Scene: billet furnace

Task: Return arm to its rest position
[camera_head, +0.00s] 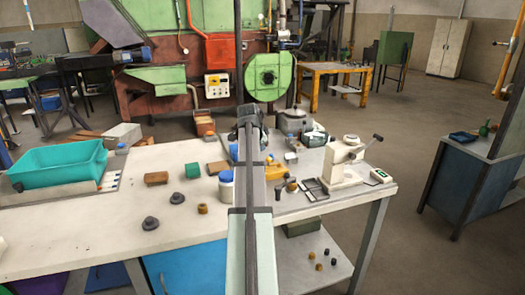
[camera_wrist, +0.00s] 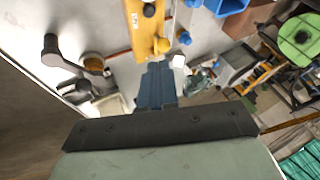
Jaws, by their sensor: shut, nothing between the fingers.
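My arm stretches forward over the white workbench (camera_head: 120,225) in the head view, with its dark end above the far part of the bench. The fingers are hidden there. In the wrist view my gripper (camera_wrist: 157,70) has its blue-grey fingers together, with nothing visible between them. A crank with a dark handle (camera_wrist: 50,48) shows to the left.
A teal bin (camera_head: 60,168) stands at the left of the bench. Grey knobbed weights (camera_head: 150,223) and a brown block (camera_head: 156,178) lie left of my arm. A white hand-cranked press (camera_head: 340,165) stands to the right. The bench's front left is clear.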

